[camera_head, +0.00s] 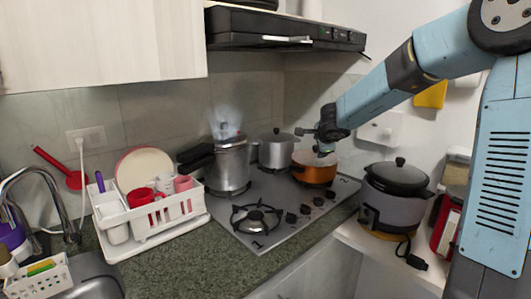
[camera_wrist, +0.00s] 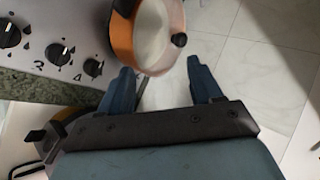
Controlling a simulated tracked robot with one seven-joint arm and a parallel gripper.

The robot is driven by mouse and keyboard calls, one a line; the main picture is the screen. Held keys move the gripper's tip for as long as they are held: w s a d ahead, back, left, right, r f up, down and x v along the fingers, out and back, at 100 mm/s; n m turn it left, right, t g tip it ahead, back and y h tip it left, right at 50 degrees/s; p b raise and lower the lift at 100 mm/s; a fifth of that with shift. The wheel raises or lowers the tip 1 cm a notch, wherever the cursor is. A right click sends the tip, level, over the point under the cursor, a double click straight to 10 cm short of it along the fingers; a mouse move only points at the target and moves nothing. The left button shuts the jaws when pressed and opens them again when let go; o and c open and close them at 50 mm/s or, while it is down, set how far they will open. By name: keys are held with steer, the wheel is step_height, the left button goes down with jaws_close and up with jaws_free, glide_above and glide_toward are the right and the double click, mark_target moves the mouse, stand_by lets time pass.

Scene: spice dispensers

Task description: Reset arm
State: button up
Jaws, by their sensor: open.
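My blue arm reaches in from the right in the head view, and my gripper (camera_head: 323,149) shows small near the orange pot (camera_head: 314,174) on the cooktop. In the wrist view my gripper (camera_wrist: 160,72) has its two blue fingers spread apart with nothing between them. The orange pot (camera_wrist: 122,38) lies just beyond the fingertips there, with a pale top and a dark knob or handle. I cannot tell how far the gripper is from the pot.
The cooktop (camera_head: 262,226) also bears a pressure cooker (camera_head: 232,165) and a grey pot (camera_head: 277,152). A rice cooker (camera_head: 394,205) stands at right. A white dish rack (camera_head: 150,225) stands left. The range hood (camera_head: 285,29) is above. Granite counter at front left is clear.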

steer(key=s+a+r+n+y, duration=0.2)
steer(key=s+a+r+n, duration=0.15)
steer(key=s+n, duration=0.4)
steer(key=s+a+r+n+y, duration=0.1)
steer(key=s+a+r+n, duration=0.25)
steer(key=s, duration=0.65)
steer(key=s+d+f+n+g+h, duration=0.1)
steer(key=s+d+n, duration=0.1)
steer(key=s, duration=0.7)
steer(key=s+d+f+n+g+h, duration=0.1)
steer(key=s+d+n+g, duration=0.1)
steer(key=s+d, duration=0.3)
steer(key=s+d+f+n+g, duration=0.1)
steer(key=s+d, duration=0.3)
steer(key=s, duration=0.8)
steer(key=shift+s+d+n+g+h, duration=0.25)
steer(key=shift+s+n+g+h, duration=0.15)
steer(key=shift+g, duration=0.1)
